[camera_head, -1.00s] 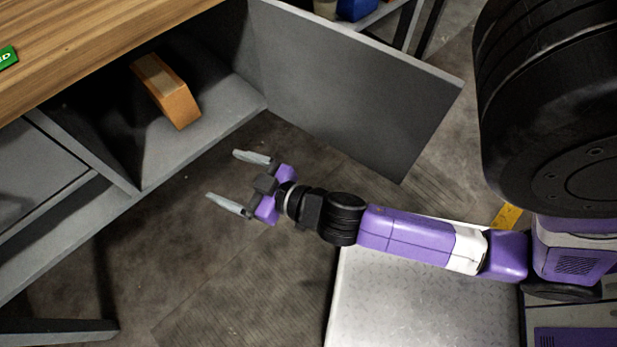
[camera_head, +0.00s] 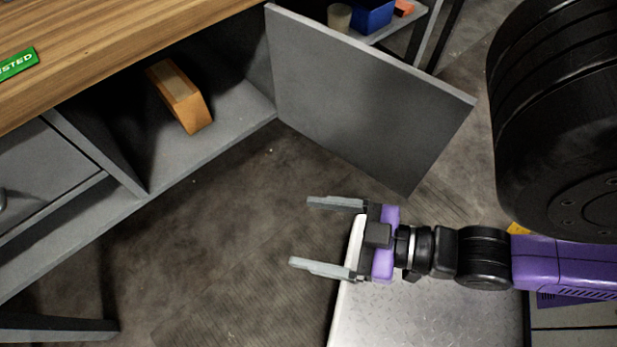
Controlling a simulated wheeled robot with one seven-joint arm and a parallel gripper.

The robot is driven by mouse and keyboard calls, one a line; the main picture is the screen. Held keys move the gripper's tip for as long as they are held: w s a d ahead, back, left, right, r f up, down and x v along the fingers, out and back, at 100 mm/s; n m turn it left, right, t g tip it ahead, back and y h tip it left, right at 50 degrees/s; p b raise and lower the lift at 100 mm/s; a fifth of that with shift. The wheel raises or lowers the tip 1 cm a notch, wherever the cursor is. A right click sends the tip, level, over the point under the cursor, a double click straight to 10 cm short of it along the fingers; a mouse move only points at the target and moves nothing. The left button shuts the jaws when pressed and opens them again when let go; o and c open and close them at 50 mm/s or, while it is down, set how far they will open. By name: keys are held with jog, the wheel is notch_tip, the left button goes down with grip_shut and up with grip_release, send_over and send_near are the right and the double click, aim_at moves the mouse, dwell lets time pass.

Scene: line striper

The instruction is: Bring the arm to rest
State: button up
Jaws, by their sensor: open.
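My gripper (camera_head: 328,234) is open and empty, with its two grey fingers apart and pointing left. It is in the lower middle of the head view, over the left edge of a metal plate. My purple and black arm (camera_head: 480,256) reaches in from the right, drawn back toward my body. The gripper is clear of the cabinet and of its door.
A grey cabinet door (camera_head: 365,105) stands open above the gripper. An orange-brown block (camera_head: 182,97) lies in the open compartment under the wooden worktop (camera_head: 110,45). A blue bin (camera_head: 368,16) stands on a shelf behind. The floor left of the gripper is clear.

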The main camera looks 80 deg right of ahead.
notch_tip(320, 180, up, 23)
jog(key=p, duration=2.2)
jog(key=shift+p, duration=0.35)
jog(key=shift+f, duration=0.15)
jog(key=shift+c, duration=0.5)
